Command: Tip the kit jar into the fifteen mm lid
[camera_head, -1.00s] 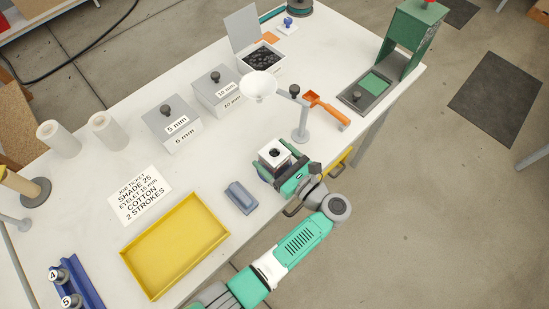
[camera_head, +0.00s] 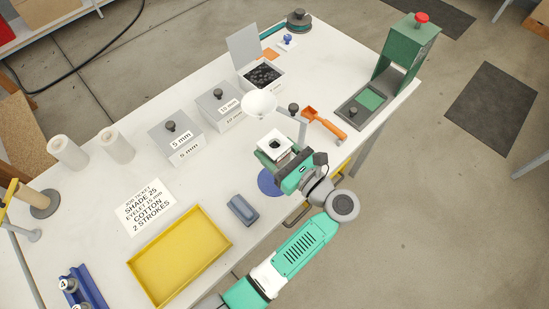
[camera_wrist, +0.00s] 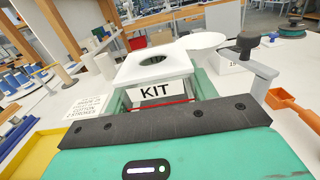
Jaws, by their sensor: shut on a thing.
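My gripper (camera_head: 284,162) is shut on the white kit jar (camera_head: 274,143), holding it upright above a round blue pad (camera_head: 268,183). In the wrist view the kit jar (camera_wrist: 153,68) shows its KIT label and a dark round opening in its square top; its contents cannot be made out. An open box (camera_head: 264,78) with dark pieces inside stands at the back, its grey lid (camera_head: 243,44) raised. Closed boxes marked 5 mm (camera_head: 176,143) and, it seems, 10 mm (camera_head: 219,107) stand beside it. No fifteen mm label is readable on any lid.
A white funnel (camera_head: 259,103) on a grey stand (camera_head: 303,128) is close behind the jar. An orange scoop (camera_head: 325,122) lies to the right, near the green press (camera_head: 405,55). A yellow tray (camera_head: 181,255), a blue-grey block (camera_head: 242,210) and a job ticket (camera_head: 146,206) are left of my gripper.

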